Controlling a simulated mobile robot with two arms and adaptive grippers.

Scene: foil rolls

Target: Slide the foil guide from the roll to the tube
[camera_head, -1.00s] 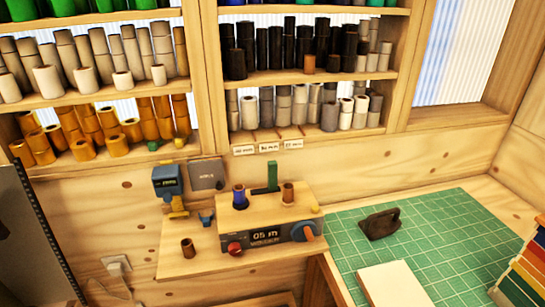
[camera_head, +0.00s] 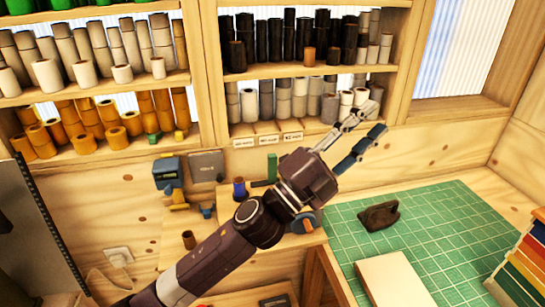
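My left arm comes in from the lower left across the winding machine (camera_head: 313,240). My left gripper (camera_head: 377,116) points up and right, in front of the lower shelf; its two fingers are spread apart with nothing seen between them. The blue roll (camera_head: 239,187) stands upright on the machine's left side, left of my arm. The green upright piece (camera_head: 272,166), which may be the foil guide, shows just left of my gripper's body. My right gripper is not in view.
A loose brown tube (camera_head: 189,240) stands on the wooden ledge left of the machine. A green cutting mat (camera_head: 440,235) at right carries a dark tool (camera_head: 379,216) and a pale block (camera_head: 396,281). Shelves of rolls (camera_head: 300,70) line the back wall.

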